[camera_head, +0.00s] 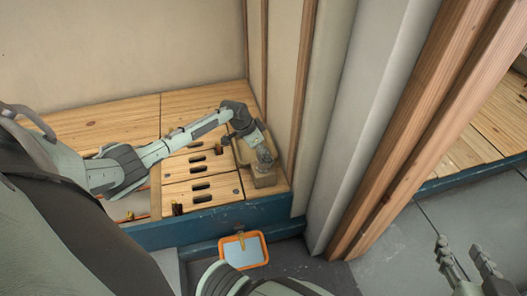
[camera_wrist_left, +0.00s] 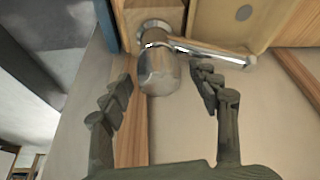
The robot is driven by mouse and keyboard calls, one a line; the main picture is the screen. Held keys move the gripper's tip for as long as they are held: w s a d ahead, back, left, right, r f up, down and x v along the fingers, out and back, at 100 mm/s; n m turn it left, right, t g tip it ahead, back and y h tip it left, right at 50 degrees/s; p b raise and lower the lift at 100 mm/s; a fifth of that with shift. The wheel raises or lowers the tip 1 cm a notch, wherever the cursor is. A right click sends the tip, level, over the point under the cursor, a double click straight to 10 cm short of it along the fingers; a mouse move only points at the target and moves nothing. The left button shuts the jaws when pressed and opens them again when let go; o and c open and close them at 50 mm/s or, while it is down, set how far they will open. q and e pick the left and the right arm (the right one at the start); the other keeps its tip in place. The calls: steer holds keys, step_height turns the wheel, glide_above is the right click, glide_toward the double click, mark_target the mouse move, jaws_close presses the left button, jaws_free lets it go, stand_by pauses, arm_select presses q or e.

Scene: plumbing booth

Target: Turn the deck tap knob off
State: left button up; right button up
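The chrome deck tap (camera_head: 264,155) sits on a wooden block at the right end of the bench. In the left wrist view, its rounded chrome body (camera_wrist_left: 158,72) faces the camera and a slim chrome arm (camera_wrist_left: 215,52) extends right. I cannot tell for sure which part is the knob. My left gripper (camera_wrist_left: 163,80) is open, one finger on each side of the rounded body. The right finger overlaps the chrome arm in the picture; contact is unclear. My right gripper (camera_head: 465,262) is open and empty at the lower right, far from the tap.
The slotted wooden bench (camera_head: 195,165) has a blue front edge (camera_head: 210,224). An orange-framed panel (camera_head: 243,250) is below it. A grey column (camera_head: 365,120) and wooden posts (camera_head: 420,130) stand right of the tap. Bare floor lies at the lower right.

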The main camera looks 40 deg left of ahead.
arm_select(q)
steer(key=c, duration=1.1)
steer(key=shift+o, duration=0.2)
arm_select(e)
steer(key=shift+w, duration=0.1)
